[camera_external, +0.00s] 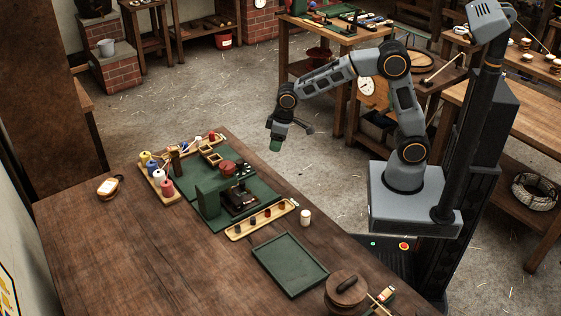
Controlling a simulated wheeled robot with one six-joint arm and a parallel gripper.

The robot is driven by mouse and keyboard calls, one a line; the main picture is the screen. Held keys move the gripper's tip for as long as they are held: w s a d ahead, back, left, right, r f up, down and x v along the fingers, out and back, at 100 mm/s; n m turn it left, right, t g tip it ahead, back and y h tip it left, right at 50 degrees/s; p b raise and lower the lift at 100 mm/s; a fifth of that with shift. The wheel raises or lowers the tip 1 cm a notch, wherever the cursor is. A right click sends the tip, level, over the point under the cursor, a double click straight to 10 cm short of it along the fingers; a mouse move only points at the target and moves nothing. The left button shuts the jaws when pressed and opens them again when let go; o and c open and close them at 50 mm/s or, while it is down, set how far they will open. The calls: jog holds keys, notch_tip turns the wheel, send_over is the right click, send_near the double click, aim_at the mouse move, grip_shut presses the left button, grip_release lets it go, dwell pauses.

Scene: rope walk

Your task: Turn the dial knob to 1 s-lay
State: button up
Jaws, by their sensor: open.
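A green machine (209,198) with dark parts stands on a green mat (262,188) on the brown table. No dial markings or setting can be read.
A wooden tray of coloured spools (158,184) stands left of the machine. A tray of small pegs (241,232), a white cylinder (305,217), an empty green tray (290,263) and a lidded wooden pot (347,290) lie to the front right. The table's left front is mostly clear.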

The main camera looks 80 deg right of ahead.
aim_at(240, 161)
jog(key=w+r+t, duration=0.2)
jog(key=w+r, duration=0.1)
jog(key=w, duration=0.5)
jog(key=x, duration=1.3)
jog(key=shift+w+a+f+p, duration=0.1)
jog(key=shift+a+f+p, duration=0.05)
jog(key=shift+f+p, duration=0.25)
jog(key=shift+c, duration=0.2)
jog(key=c, duration=0.9)
